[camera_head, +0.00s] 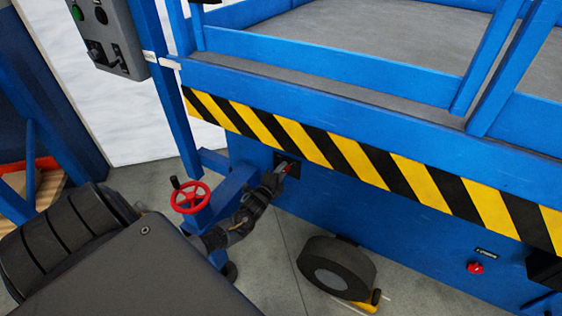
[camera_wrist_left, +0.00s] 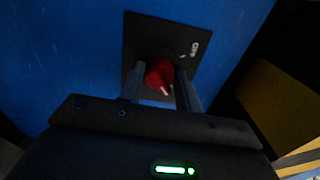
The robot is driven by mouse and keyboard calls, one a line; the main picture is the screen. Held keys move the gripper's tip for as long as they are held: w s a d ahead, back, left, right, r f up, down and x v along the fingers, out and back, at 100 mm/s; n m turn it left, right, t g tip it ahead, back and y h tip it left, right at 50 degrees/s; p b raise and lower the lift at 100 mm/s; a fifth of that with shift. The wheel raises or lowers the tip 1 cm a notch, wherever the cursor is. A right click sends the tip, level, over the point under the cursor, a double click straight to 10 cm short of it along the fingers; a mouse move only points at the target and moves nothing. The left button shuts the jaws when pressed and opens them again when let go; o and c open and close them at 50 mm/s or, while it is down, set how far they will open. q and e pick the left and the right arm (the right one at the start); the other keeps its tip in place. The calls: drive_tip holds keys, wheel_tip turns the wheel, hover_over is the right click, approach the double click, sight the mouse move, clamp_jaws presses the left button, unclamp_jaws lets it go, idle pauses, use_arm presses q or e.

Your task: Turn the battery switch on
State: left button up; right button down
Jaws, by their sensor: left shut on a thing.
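The battery switch is a red knob (camera_wrist_left: 158,76) on a square black plate (camera_wrist_left: 150,32) fixed to the blue machine side. Small white lettering at the plate's upper right is too blurred to read surely. A white mark on the knob points toward the lower right. My right gripper is not in view.
A red handwheel (camera_head: 190,197) stands left of my left forearm. A black wheel (camera_head: 337,268) with a yellow chock (camera_head: 369,302) is below right. A red button (camera_head: 475,267) is at lower right. A grey control box (camera_head: 112,40) hangs at upper left. Blue rails border the platform above.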

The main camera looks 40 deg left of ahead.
use_arm(q)
drive_tip(key=o, duration=1)
drive_tip(key=shift+c, duration=0.2)
drive_tip(key=s+d+p, duration=0.1)
drive_tip(key=s+d, duration=0.1)
drive_tip(key=s, duration=0.8)
drive_tip(key=shift+s, duration=0.3)
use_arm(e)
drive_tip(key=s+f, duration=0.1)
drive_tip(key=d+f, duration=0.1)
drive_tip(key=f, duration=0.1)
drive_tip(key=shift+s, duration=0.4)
